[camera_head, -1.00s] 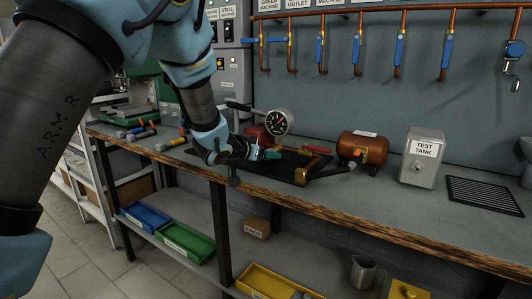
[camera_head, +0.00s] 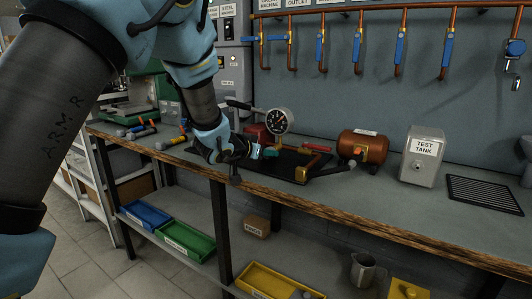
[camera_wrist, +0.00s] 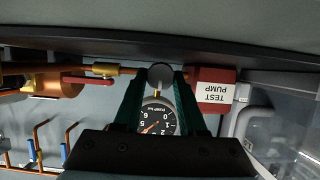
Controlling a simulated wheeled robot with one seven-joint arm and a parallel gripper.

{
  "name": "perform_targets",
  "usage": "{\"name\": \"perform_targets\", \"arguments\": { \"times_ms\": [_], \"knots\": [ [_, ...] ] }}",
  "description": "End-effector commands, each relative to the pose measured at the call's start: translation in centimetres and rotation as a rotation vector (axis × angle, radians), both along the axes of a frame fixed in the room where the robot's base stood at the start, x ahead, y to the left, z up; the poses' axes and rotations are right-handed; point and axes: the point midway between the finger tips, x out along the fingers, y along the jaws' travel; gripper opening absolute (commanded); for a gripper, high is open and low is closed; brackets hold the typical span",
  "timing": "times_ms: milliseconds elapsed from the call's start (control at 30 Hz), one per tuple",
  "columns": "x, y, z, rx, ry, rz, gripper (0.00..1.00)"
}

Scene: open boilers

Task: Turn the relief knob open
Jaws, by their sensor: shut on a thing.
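The relief knob (camera_wrist: 161,75) is a dark grey round knob, seen between my fingertips in the wrist view. My gripper (camera_wrist: 163,82) is shut on it, one green finger at each side. The pump gauge (camera_wrist: 158,118) shows behind the knob, partly covered by my fingers. The red test pump (camera_wrist: 212,90) is beside them, its label upside down. In the head view my gripper (camera_head: 270,152) is low over the black tray, below the white-rimmed gauge (camera_head: 279,121). The knob is too small to tell there.
A copper tank (camera_head: 362,147) and the grey test tank (camera_head: 423,157) stand to the right on the bench. Blue-handled copper pipes (camera_head: 362,48) line the wall.

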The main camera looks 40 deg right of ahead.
Motion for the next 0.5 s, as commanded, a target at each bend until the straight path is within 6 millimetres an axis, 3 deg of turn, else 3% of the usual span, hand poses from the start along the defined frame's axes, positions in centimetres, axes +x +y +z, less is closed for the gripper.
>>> {"name": "perform_targets", "arguments": {
  "times_ms": [267, 500],
  "knots": [
    [-0.05, -0.04, -0.17, 0.003, -0.019, 0.000, 0.00],
    [-0.24, -0.13, -0.57, 0.039, -0.170, -0.001, 0.00]
  ]
}}
